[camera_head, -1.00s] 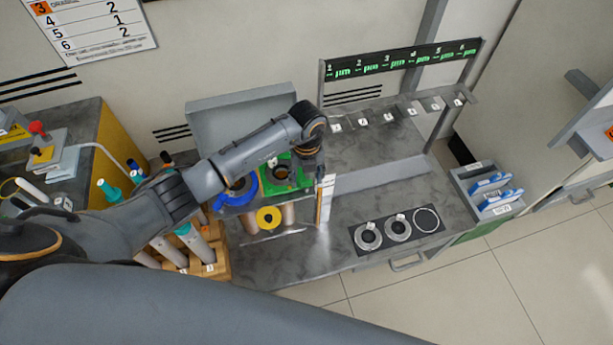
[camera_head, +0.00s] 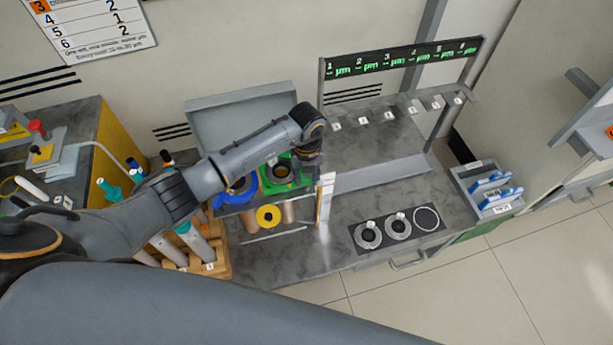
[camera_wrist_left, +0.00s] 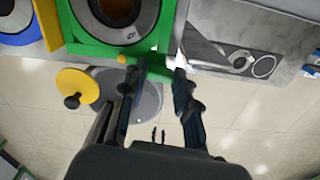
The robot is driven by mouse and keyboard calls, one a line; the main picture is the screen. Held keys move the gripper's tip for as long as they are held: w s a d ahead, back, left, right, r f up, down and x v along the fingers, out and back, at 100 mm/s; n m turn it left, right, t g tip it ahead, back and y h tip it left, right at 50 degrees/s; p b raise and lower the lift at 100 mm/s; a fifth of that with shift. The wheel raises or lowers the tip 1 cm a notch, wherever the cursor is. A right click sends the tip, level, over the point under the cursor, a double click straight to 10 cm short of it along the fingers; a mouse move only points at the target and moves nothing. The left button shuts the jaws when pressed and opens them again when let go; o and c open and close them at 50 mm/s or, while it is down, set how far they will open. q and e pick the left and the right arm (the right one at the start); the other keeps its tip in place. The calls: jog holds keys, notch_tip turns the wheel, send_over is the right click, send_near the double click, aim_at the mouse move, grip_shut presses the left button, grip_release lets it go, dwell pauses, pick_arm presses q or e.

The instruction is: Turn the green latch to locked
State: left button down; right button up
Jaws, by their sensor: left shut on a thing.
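The green unit (camera_head: 283,172) with a dark round opening sits on the bench, between the blue ring unit and my left wrist. It fills the top left of the left wrist view (camera_wrist_left: 90,47). The green latch (camera_wrist_left: 156,71) projects from its edge, between my left fingers. My left gripper (camera_wrist_left: 155,75) is shut on the latch, with one finger on each side. In the head view my left gripper (camera_head: 308,162) points down at the right side of the green unit, and the wrist hides the latch there. My right gripper is not in view.
A blue ring unit (camera_head: 237,188) stands just left of the green unit. A yellow disc (camera_head: 268,216) is in front of it. An upright white panel (camera_head: 326,190) stands close right of my gripper. A dark plate with round stations (camera_head: 398,229) lies farther right.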

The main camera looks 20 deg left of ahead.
aim_at(306, 179)
pick_arm(q)
jog(key=m+b, duration=0.3)
jog(key=m, duration=0.2)
jog(key=shift+f+m, duration=0.1)
jog(key=shift+m, duration=0.2)
jog(key=shift+m+b, duration=1.05)
jog(key=shift+m, duration=0.25)
jog(key=c, duration=1)
grip_release()
notch_tip(306, 179, up, 12)
